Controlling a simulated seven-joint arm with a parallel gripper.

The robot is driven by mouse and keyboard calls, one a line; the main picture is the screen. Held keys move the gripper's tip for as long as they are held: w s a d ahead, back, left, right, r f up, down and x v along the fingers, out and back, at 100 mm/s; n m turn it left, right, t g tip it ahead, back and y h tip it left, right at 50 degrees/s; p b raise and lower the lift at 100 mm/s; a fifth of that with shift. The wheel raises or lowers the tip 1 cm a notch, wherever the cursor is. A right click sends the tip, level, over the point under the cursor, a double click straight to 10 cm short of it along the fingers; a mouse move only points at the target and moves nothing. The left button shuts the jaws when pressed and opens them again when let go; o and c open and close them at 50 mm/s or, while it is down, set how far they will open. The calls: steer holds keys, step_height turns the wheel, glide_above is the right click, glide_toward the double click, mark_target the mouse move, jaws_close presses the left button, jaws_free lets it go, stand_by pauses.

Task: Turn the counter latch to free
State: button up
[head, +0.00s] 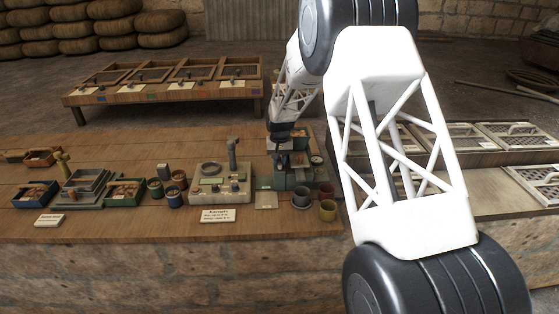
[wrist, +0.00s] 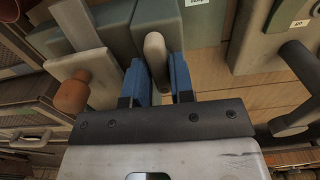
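My gripper (wrist: 158,78) points down in the wrist view, its two blue fingers on either side of a pale, rounded lever (wrist: 155,48). The lever looks like the counter latch, but no label confirms this. It stands in front of a grey-green block (wrist: 205,30). Whether the fingers press on the lever or leave a small gap, I cannot tell. In the head view my gripper (head: 281,143) is over the grey-green station (head: 278,178) on the workbench, and the lever is hidden there.
An orange knob (wrist: 72,95) on a pale slab is left of the fingers. Right of them is a dark bent handle (wrist: 300,62). In the head view a beige box (head: 212,188) with an upright handle stands left of the station.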

mark_target(280, 161)
steer(key=o, duration=0.3)
steer(key=shift+o, duration=0.2)
steer(key=shift+r, duration=0.15)
steer(key=shift+r, duration=3.8)
